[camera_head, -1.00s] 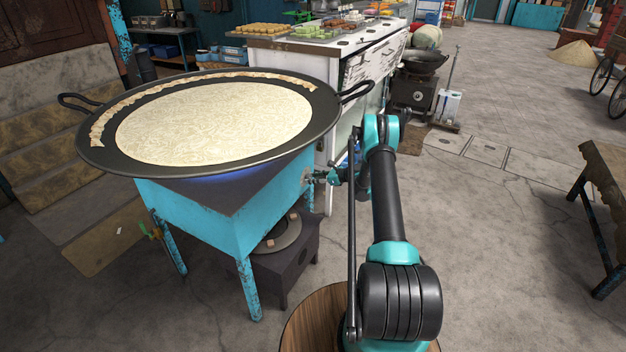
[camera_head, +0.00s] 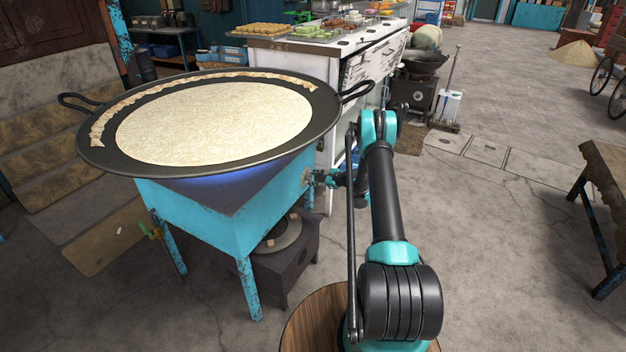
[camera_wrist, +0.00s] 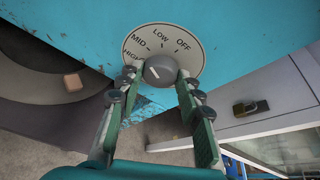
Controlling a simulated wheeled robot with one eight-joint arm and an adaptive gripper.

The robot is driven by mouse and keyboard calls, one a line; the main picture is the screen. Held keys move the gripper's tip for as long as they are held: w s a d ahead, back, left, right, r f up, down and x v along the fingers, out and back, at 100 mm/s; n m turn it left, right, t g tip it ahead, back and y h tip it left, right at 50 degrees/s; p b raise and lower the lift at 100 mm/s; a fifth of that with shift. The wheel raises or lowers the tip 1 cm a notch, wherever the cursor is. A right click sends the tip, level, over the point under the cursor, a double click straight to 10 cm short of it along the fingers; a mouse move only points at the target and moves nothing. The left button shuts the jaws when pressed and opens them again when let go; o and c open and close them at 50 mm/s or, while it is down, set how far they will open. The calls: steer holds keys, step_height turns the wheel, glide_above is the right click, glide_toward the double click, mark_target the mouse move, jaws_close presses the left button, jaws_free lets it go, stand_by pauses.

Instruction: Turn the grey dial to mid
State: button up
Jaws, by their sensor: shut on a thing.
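The grey dial (camera_wrist: 161,70) sits on a round white plate (camera_wrist: 187,62) on the blue stove side. The plate is marked OFF, LOW, MID and HIGH, from right to left. My gripper (camera_wrist: 160,77) is shut on the dial in the wrist view, with one finger on each side. A short white mark shows on the left part of the dial's face; I cannot tell exactly which label it lines up with. In the head view my gripper (camera_head: 324,178) is at the right side of the blue stove (camera_head: 215,220), and the dial is hidden.
A wide black pan (camera_head: 208,158) with a large pale flatbread (camera_head: 215,120) covers the stove, above a blue glow. A white counter (camera_head: 350,95) stands behind my arm. A wooden table (camera_head: 605,165) is at the right, with open floor between.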

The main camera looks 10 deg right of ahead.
steer(key=shift+s+f+n+t, duration=0.1)
steer(key=shift+s+n+t, duration=0.05)
steer(key=shift+n+t, duration=0.65)
steer(key=shift+n+h, duration=0.3)
steer(key=o, duration=1.1)
steer(key=shift+o, duration=0.2)
steer(key=v, duration=0.7)
steer(key=shift+s+d, duration=0.1)
steer(key=shift+s, duration=0.05)
